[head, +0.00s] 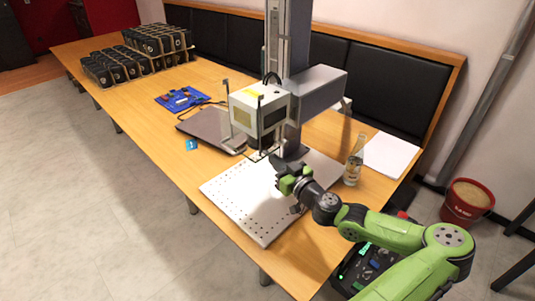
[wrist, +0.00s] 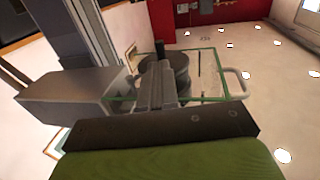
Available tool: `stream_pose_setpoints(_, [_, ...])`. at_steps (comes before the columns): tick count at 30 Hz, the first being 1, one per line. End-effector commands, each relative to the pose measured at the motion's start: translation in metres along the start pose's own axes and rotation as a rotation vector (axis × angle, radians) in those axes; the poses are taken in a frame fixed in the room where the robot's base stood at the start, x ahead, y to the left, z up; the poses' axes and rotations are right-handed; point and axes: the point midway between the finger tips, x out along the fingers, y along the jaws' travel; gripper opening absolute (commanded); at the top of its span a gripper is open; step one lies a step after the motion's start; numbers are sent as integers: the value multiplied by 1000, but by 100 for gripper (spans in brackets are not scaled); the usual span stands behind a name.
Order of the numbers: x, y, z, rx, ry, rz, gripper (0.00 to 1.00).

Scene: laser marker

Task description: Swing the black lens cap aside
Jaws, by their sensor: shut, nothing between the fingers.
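The laser marker head (head: 246,106), a pale box with a dark front face, hangs from a tall grey column above the perforated white plate (head: 235,197). In the wrist view my gripper (wrist: 158,88) is shut and empty. A dark grey round part (wrist: 168,68) shows just beyond the fingertips, partly hidden by them. It may be the lens with its black cap, but I cannot tell cap from lens, nor whether the fingers touch it. The cap is not distinguishable in the head view.
A thin frame (wrist: 240,85) surrounds the round part. A glass bottle (head: 354,160) stands right of the plate, beside white sheets (head: 389,156). A closed laptop (head: 212,128) and blue board (head: 181,98) lie left. Black items in racks (head: 158,42) fill the table's far end.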

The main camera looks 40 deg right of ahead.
Motion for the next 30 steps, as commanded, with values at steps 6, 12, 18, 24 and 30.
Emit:
stream_pose_setpoints(6, [38, 0, 0, 2, 1, 0, 0])
stream_pose_setpoints(12, [47, 0, 0, 1, 0, 0, 0])
stream_pose_setpoints(18, [46, 0, 0, 1, 0, 0, 0])
stream_pose_setpoints(24, [52, -1, 4, -8, -3, -3, 0])
stream_pose_setpoints(30, [62, 0, 6, -8, -3, -3, 0])
